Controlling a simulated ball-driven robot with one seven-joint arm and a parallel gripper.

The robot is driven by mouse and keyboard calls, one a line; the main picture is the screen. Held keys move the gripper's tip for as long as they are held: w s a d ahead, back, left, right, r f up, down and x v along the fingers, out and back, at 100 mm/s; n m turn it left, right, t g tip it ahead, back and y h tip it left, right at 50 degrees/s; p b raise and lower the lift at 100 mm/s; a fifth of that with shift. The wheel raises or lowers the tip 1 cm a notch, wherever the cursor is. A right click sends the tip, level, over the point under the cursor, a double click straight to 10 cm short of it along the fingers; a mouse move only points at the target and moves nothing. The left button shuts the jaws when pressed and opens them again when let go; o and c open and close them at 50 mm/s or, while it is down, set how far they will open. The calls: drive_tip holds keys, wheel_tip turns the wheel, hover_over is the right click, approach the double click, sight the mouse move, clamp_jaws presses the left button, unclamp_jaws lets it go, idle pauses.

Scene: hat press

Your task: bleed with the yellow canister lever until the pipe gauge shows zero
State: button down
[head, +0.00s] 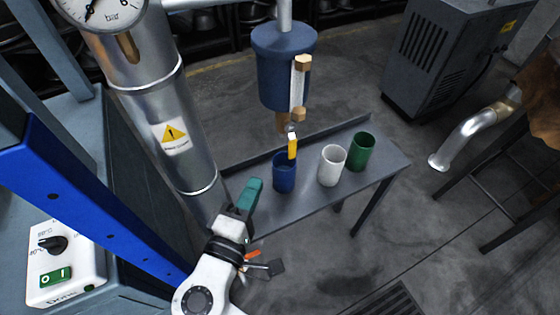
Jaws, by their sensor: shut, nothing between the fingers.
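The blue canister (284,68) hangs from a pipe at upper middle, with a sight tube on its right side. The yellow lever (292,146) hangs down from the brass valve under it, in front of the blue cup (284,180). The pipe gauge (98,8) is on the silver pipe (160,110) and is cut by the top edge. Its needle points down and left; the number there is hard to read. My gripper (251,186) has teal fingers, is shut and empty, and is apart from the lever, lower and to its left.
A grey bench (240,190) carries the blue cup, a white cup (331,166) and a green cup (361,152). A blue frame bar (80,200) and a control box (65,265) stand at left. A grey cabinet (445,60) stands behind right.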

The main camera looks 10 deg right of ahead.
sight(292, 146)
drive_tip(key=w+d, duration=0.6)
drive_tip(key=shift+d+p, duration=0.15)
drive_tip(key=shift+p, duration=0.3)
drive_tip(key=shift+f+b, duration=0.2)
drive_tip(key=shift+b, duration=0.15)
drive_tip(key=shift+d+b, duration=0.15)
drive_tip(key=shift+b, duration=0.35)
